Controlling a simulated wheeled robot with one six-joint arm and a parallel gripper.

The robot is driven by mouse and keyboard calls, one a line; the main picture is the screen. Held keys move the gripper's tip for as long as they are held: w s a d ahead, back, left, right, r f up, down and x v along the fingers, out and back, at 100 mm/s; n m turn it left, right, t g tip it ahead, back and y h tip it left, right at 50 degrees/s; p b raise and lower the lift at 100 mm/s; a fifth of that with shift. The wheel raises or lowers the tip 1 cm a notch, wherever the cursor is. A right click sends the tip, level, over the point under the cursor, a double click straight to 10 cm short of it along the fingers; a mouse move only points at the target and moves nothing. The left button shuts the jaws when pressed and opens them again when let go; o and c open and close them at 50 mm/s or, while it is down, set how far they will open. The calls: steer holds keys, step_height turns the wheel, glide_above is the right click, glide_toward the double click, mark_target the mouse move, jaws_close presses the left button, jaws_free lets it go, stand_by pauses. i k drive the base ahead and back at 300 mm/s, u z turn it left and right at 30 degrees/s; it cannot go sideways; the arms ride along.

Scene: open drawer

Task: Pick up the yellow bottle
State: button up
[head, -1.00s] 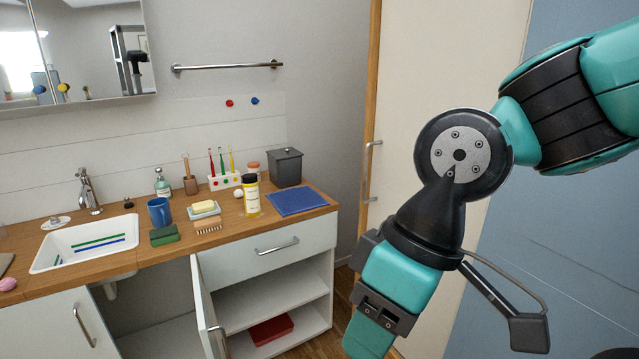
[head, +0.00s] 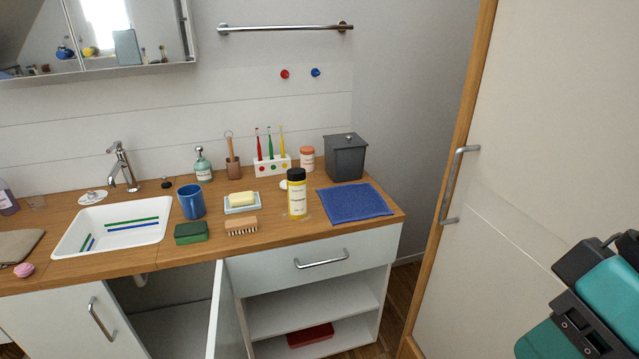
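The yellow bottle (head: 297,196) stands upright on the wooden counter (head: 270,222). It has a black cap and a pale label. It stands between the nail brush on its left and the blue cloth on its right. My arm shows at the lower right edge, well to the right of the counter and apart from the bottle. The fingers of my gripper are not visible; only teal and dark grey parts of my arm show.
A blue mug (head: 191,201), green sponge (head: 191,232), soap dish (head: 242,208), brush (head: 241,226) and blue cloth (head: 354,202) lie near the bottle. Behind it are a toothbrush holder (head: 272,166) and grey bin (head: 345,157). A cabinet door (head: 217,315) stands open below. A closed drawer (head: 320,260) is under the bottle.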

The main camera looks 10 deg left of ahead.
mark_target(297, 181)
steer(key=u, duration=0.35)
steer(key=i, duration=0.9)
steer(key=u, duration=0.6)
